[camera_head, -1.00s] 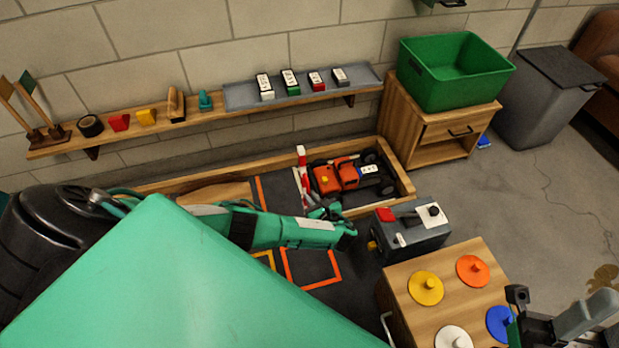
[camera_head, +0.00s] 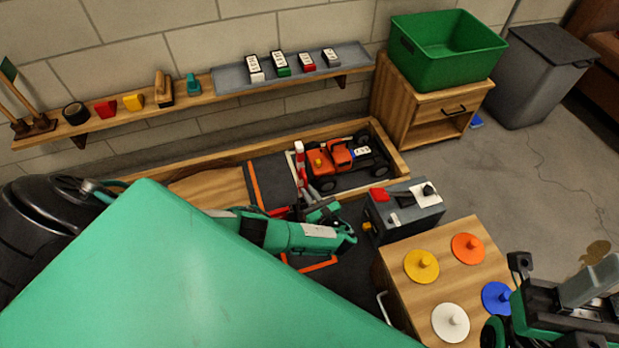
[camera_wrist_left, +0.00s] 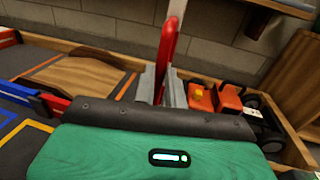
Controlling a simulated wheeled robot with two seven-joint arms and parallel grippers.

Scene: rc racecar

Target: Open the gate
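The gate's red and white striped bar (camera_head: 300,165) stands upright at the left front of the orange toy car (camera_head: 335,158) in the head view. In the left wrist view the red bar (camera_wrist_left: 167,50) rises between the two grey fingers of my left gripper (camera_wrist_left: 161,88). It fills the narrow gap, and the gripper looks shut on it. In the head view the left gripper (camera_head: 316,207) is at the foot of the bar; its fingertips are small there. My right gripper (camera_head: 560,290) is at the lower right, partly cut off, its fingers unclear.
A wooden-edged track (camera_head: 215,188) surrounds the car. A grey box with a red switch (camera_head: 405,208) stands right of my left gripper. A wooden cabinet (camera_head: 400,285) with coloured discs is in front. A shelf (camera_head: 225,88) with small items runs along the wall.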

